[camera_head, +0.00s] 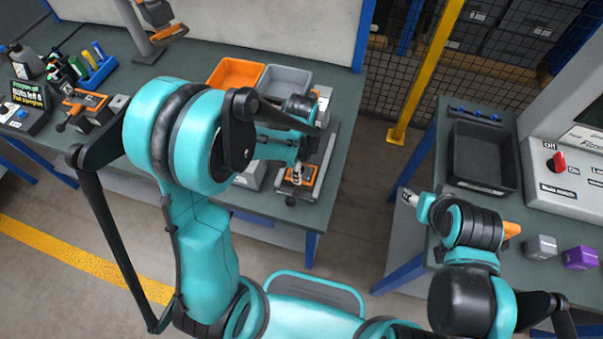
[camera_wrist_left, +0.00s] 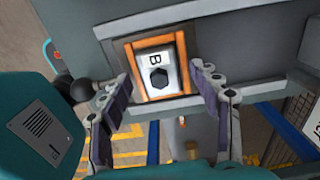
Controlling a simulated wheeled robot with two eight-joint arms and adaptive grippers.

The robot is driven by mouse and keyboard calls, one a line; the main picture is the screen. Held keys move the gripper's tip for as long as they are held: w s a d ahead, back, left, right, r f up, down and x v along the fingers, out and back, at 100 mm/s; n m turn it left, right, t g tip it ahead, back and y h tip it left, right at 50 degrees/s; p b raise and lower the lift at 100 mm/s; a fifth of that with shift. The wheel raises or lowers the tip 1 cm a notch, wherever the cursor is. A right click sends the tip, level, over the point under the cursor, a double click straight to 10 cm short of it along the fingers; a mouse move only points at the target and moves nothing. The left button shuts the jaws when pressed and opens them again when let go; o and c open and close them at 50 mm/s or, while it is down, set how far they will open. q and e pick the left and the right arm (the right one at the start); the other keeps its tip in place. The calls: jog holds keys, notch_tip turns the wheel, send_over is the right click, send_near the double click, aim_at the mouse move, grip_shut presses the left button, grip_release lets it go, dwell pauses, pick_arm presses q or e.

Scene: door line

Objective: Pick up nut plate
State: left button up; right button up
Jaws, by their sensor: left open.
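The nut plate (camera_wrist_left: 157,62) is a white plate marked "B" with a dark hexagonal nut on it. It sits in an orange-framed holder (camera_wrist_left: 123,60) at the edge of the grey bench in the left wrist view. My left gripper (camera_wrist_left: 162,76) is open, with one finger on each side of the plate; I cannot tell whether they touch it. In the head view my left gripper (camera_head: 298,165) is over the orange holder (camera_head: 307,181), and the plate is mostly hidden. My right gripper (camera_head: 410,196) is over the edge of the right bench, its jaw state unclear.
Orange (camera_head: 236,72) and grey (camera_head: 284,82) bins stand at the back of the left bench. A black tray (camera_head: 482,155), a switch panel (camera_head: 565,180), a grey block (camera_head: 541,247) and a purple block (camera_head: 580,258) are on the right bench. A floor gap separates the benches.

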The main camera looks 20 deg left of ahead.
pick_arm(q)
grip_shut()
jog(key=shift+r, duration=0.1)
